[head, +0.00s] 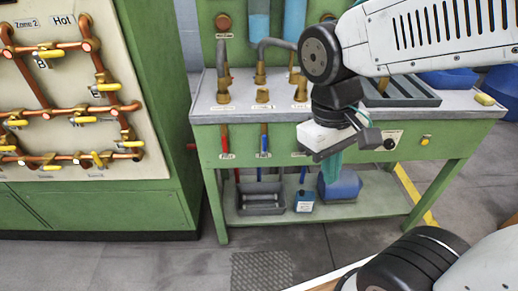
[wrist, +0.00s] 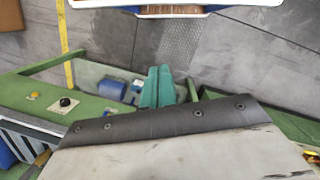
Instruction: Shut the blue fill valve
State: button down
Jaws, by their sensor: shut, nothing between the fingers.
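A blue lever handle (head: 264,140) hangs vertically on the front panel of the green workbench, with a small white label below it. A red lever handle (head: 225,139) hangs just left of it. Which of the bench's fittings is the fill valve I cannot read from the labels. My gripper (head: 331,167), with teal fingers, is in front of the bench, to the right of the blue handle and apart from it. It is shut and empty.
Brass taps (head: 262,96) stand on the grey benchtop. A pipe panel with yellow handles (head: 70,110) stands left. Floor in front is clear.

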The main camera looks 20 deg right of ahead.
aim_at(263, 143)
jog(key=w+a+f+n+t+h, duration=0.1)
jog(key=w+a+f+n+h, duration=0.15)
jog(key=w+f+h, duration=0.5)
jog(key=w+a+f+n+t+h, duration=0.1)
jog(key=w+a+f+n+h, duration=0.1)
jog(key=w+f+n+h, duration=0.5)
jog(key=w+a+f+m+t+y, duration=0.2)
jog(key=w+a+f+m+t, duration=0.1)
jog(key=w+a+f+t, duration=0.5)
jog(key=w+a+t, duration=0.1)
jog(key=w+t, duration=0.1)
jog(key=t, duration=0.1)
jog(key=shift+f+m+t, duration=0.15)
jog(key=shift+m+t, duration=0.15)
jog(key=shift+m, duration=0.05)
jog(key=x, duration=1.4)
jog(key=shift+a, duration=0.1)
